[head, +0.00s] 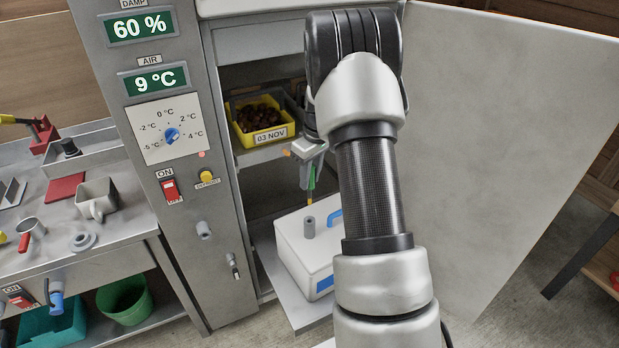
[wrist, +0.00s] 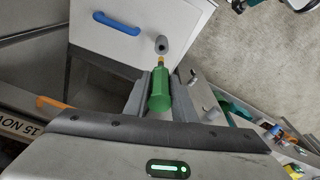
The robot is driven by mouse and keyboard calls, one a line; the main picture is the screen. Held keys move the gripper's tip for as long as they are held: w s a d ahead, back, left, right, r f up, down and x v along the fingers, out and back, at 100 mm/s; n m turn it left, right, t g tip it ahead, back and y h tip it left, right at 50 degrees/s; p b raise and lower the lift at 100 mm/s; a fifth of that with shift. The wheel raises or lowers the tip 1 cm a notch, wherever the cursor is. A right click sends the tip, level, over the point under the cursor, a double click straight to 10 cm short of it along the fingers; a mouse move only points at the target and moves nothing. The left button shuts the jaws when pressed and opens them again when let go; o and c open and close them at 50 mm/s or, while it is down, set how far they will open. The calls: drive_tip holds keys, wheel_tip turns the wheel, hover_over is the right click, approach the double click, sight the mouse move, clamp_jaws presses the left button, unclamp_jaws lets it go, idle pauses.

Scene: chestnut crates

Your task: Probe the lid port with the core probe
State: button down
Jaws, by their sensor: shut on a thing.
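My gripper (head: 309,168) is shut on the core probe (head: 312,182), which has a green handle and a thin orange-yellow tip. In the wrist view the probe (wrist: 159,92) is between the fingers of the gripper (wrist: 162,84) and points at the lid port (wrist: 161,45). The port is a short grey cylinder standing on the lid of a white box (head: 290,247); it also shows in the head view (head: 309,229). The probe hangs nearly upright above the port, with a small gap seen between tip and port.
The box sits on a pulled-out shelf (head: 281,290) of the open cabinet. A yellow crate (head: 265,137) of chestnuts is on the shelf above, close to my gripper. The open door (head: 510,130) stands at right. A bench (head: 45,235) with a mug (head: 97,200) is at left.

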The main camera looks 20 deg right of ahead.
sight(310, 192)
drive_tip(key=shift+f+b, duration=2)
drive_tip(key=shift+f, duration=0.9)
wheel_tip(310, 192, down, 8)
drive_tip(key=b, duration=0.6)
idle(2.4)
drive_tip(key=c, duration=1.4)
unclamp_jaws()
wheel_tip(310, 192, up, 17)
drive_tip(key=s+d+p, duration=0.1)
drive_tip(key=s, duration=0.1)
drive_tip(key=shift+s, duration=0.2)
